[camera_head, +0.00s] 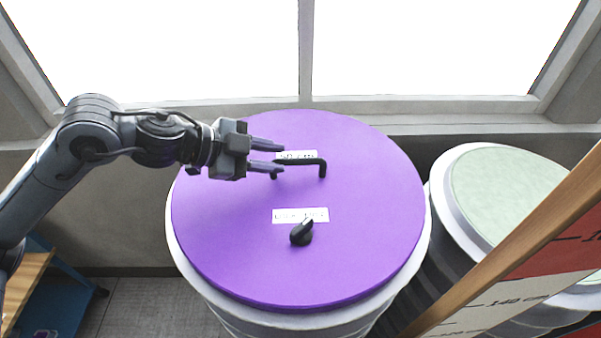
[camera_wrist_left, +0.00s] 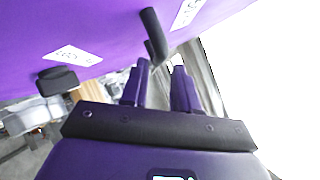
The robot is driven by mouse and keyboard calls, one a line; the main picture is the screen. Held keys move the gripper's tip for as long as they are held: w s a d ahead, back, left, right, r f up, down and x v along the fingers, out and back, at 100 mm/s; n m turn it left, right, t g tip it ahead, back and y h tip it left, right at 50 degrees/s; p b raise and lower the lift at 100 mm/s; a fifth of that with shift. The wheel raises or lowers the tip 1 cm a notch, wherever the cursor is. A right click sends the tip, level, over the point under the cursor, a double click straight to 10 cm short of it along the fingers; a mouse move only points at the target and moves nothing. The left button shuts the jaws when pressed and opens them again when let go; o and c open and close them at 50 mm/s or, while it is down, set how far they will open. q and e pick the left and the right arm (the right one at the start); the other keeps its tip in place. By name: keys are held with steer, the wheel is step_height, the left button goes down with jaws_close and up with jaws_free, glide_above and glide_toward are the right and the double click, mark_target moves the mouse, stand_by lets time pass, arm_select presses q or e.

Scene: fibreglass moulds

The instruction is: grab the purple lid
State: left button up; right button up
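The round purple lid (camera_head: 230,240) sits on a large white-rimmed drum in the head view. In the left wrist view the lid (camera_wrist_left: 100,25) fills the top, and the handle (camera_wrist_left: 153,32) lies just ahead of the open left fingertips (camera_wrist_left: 161,66). I cannot tell whether a finger touches the handle; it is not gripped. My right gripper is not in view.
A black knob (camera_head: 302,233) and white labels (camera_head: 300,215) are on the lid. A second drum with a pale green top (camera_head: 505,190) stands at the right. A wood-edged measuring board (camera_head: 500,285) slants across the lower right. A window wall runs behind.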

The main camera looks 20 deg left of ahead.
mark_target(294, 160)
arm_select(q)
steer(key=shift+w+d+f, duration=0.25)
steer(key=shift+w+d, duration=0.05)
steer(key=shift+d, duration=0.05)
steer(key=shift+w+d+f+p, duration=0.25)
steer(key=shift+w+d+p, duration=0.1)
steer(key=shift+d+p, duration=0.15)
steer(key=p+x, duration=0.1)
steer(key=x, duration=0.2)
steer(key=shift+w+d+f, duration=0.25)
steer(key=shift+d+f, duration=0.05)
jaws_close()
stand_by(0.6)
steer(key=shift+r, duration=0.2)
